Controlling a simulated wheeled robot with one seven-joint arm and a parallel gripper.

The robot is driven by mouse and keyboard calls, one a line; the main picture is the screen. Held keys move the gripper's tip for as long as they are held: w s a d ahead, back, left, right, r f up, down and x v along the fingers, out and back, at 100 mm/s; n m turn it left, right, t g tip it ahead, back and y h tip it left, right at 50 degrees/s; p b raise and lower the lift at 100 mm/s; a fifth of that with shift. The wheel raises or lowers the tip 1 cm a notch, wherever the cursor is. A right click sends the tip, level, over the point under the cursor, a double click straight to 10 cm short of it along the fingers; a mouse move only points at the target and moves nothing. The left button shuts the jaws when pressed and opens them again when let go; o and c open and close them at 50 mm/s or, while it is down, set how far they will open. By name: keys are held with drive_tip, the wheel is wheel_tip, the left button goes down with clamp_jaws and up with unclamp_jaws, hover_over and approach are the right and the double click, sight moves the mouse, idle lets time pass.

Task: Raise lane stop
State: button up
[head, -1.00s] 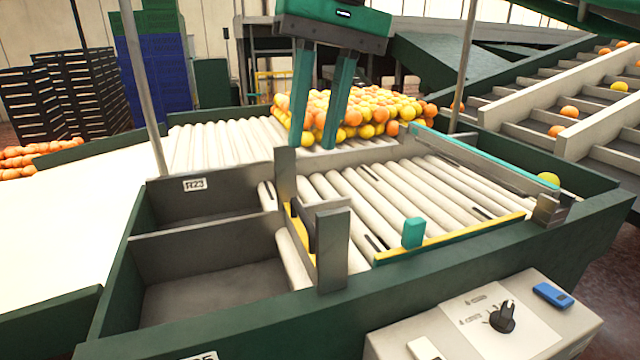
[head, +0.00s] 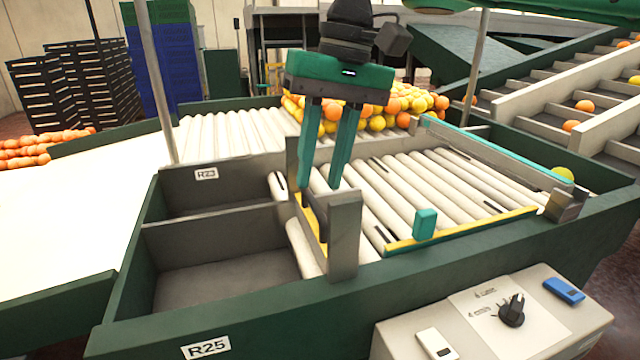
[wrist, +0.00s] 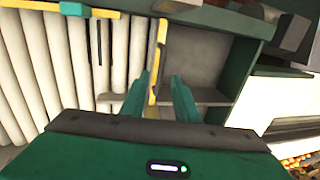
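The lane stop (head: 315,222) looks to be the dark, yellow-edged plate set low between two grey posts at the left end of the roller lane. The near post (head: 345,235) partly hides it. My gripper (head: 320,199) hangs over this plate with its two green fingers pointing down, apart. In the wrist view a yellow edge (wrist: 161,32) runs down toward the gap between the fingers (wrist: 160,78). I cannot tell whether either finger touches the plate. Nothing is seen held.
A teal block (head: 425,224) stands on the yellow front rail of the lane. Two grey bins (head: 225,270) lie left of the posts. A control box (head: 490,320) with a knob is at front right.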

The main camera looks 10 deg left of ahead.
sight(315, 201)
drive_tip(key=shift+s+a+f, duration=0.1)
drive_tip(key=shift+a+f, duration=0.05)
drive_tip(key=shift+f, duration=0.6)
drive_tip(key=shift+s+a+f, duration=0.1)
drive_tip(key=shift+f, duration=0.6)
drive_tip(key=shift+c, duration=0.3)
clamp_jaws()
